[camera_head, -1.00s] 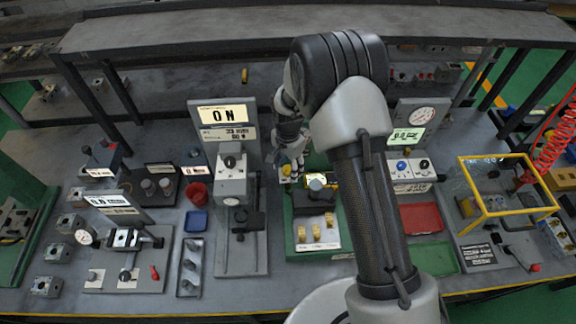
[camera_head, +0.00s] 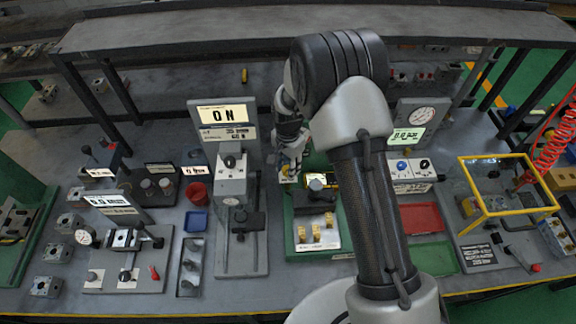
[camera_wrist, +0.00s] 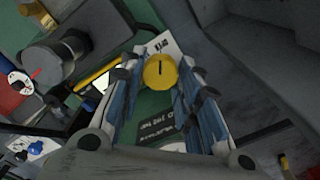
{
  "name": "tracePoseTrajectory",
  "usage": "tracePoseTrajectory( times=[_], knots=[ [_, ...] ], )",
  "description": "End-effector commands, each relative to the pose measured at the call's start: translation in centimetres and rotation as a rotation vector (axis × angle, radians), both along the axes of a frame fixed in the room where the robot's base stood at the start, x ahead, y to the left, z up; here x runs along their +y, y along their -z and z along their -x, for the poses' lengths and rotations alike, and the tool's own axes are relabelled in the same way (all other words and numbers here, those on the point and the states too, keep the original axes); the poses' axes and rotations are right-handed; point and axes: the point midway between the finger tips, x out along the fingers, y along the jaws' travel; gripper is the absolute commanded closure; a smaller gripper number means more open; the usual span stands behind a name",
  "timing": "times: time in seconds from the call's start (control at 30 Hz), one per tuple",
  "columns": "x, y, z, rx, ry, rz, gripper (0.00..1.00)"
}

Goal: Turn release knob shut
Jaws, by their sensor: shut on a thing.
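The release knob (camera_wrist: 160,70) is a round yellow cap with a short black mark on its face. The mark stands close to upright in the wrist view. My gripper (camera_wrist: 160,74) has a finger on either side of the knob and is shut on it. In the head view my gripper (camera_head: 292,166) is at the back of the green station (camera_head: 296,241), left of my arm. Only a small yellow part of the knob (camera_head: 285,171) shows there; my gripper and wrist hide the rest.
A grey block with a dark cylinder (camera_head: 318,184) stands just in front of my gripper. A red tray (camera_head: 421,218) and a yellow frame (camera_head: 487,213) lie to the right.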

Motion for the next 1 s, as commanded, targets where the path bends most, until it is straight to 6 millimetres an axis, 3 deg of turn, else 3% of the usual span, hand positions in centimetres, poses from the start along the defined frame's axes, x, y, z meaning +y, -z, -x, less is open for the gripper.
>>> tracePoseTrajectory(
  times=[0.27,1.0],
  knots=[
    [0.03,0.05,-0.07,-0.001,-0.169,0.0,0.93],
    [0.08,0.01,-0.08,-0.002,-0.858,0.001,0.93]
  ],
)
